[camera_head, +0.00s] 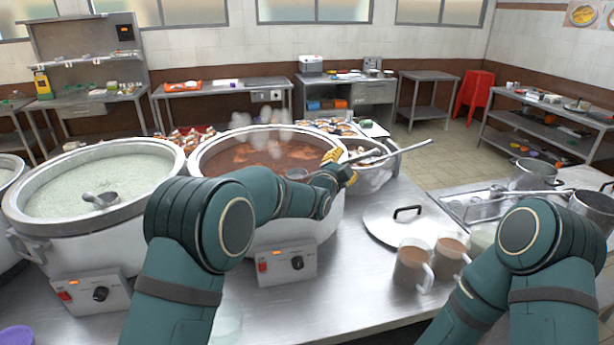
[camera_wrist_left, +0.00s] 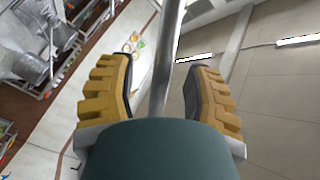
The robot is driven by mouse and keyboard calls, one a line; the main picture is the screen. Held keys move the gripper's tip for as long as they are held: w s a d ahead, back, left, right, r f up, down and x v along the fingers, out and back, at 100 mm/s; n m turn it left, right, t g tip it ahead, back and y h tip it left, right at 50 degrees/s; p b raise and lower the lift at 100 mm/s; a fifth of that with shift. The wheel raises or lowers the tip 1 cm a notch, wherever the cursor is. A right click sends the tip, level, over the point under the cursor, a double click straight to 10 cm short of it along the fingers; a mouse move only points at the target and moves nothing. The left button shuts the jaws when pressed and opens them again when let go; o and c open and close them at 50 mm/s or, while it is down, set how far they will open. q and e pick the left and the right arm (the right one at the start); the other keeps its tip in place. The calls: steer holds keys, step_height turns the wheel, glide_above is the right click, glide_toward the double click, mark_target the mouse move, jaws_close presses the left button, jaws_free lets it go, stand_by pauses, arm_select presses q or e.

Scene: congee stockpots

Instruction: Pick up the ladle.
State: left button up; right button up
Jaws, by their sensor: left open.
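The metal ladle (camera_head: 405,152) lies over the right side of the pot of reddish-brown congee (camera_head: 262,152). Its bowl (camera_head: 297,174) is at the pot's near inside edge, and its long handle slants up to the right past the rim. My left gripper (camera_head: 340,167) is at the handle, above the pot's right rim. In the left wrist view, the handle (camera_wrist_left: 169,60) runs between the two yellow open fingers, with gaps visible on both sides. Another ladle (camera_head: 101,199) rests in the pot of pale green congee (camera_head: 95,180). My right gripper is out of view.
A steel bowl (camera_head: 372,178) with contents stands just right of the brown pot. A lid (camera_head: 408,222) and glass mugs (camera_head: 413,266) of brown drink are on the counter to the right. Steam rises from the brown pot.

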arm_select(q)
steer(key=shift+c, duration=0.4)
jaws_close()
